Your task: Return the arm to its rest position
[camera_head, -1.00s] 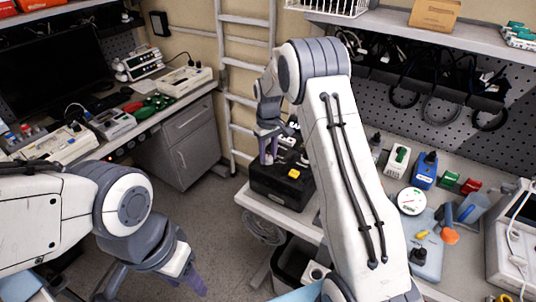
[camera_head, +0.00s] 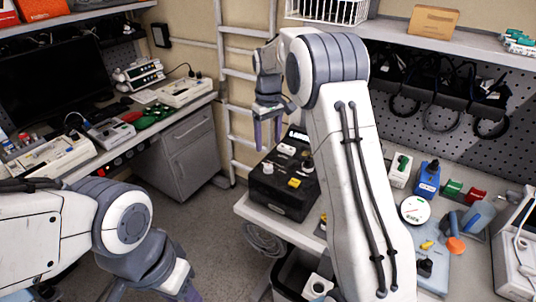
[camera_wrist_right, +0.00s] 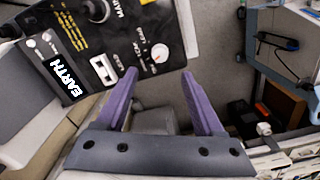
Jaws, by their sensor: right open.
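My right arm (camera_head: 352,160) reaches up and back through the middle of the head view. My right gripper (camera_head: 267,136) hangs with its purple fingers pointing down, just behind and above the black box (camera_head: 268,197). It is open and nothing shows between its fingers. In the right wrist view the two purple fingers (camera_wrist_right: 160,78) are spread apart, and the black box (camera_wrist_right: 110,35) with white and yellow labels lies beyond them. My left gripper (camera_head: 188,292) is at the bottom edge of the head view, mostly cut off, so its jaws cannot be judged.
The bench at right holds a blue device (camera_head: 427,180), a round white gauge (camera_head: 415,210) and several small items. A pegboard (camera_head: 455,125) with cables stands behind. A ladder (camera_head: 230,85) leans at the back wall. A grey cabinet (camera_head: 183,150) stands left, with open floor between.

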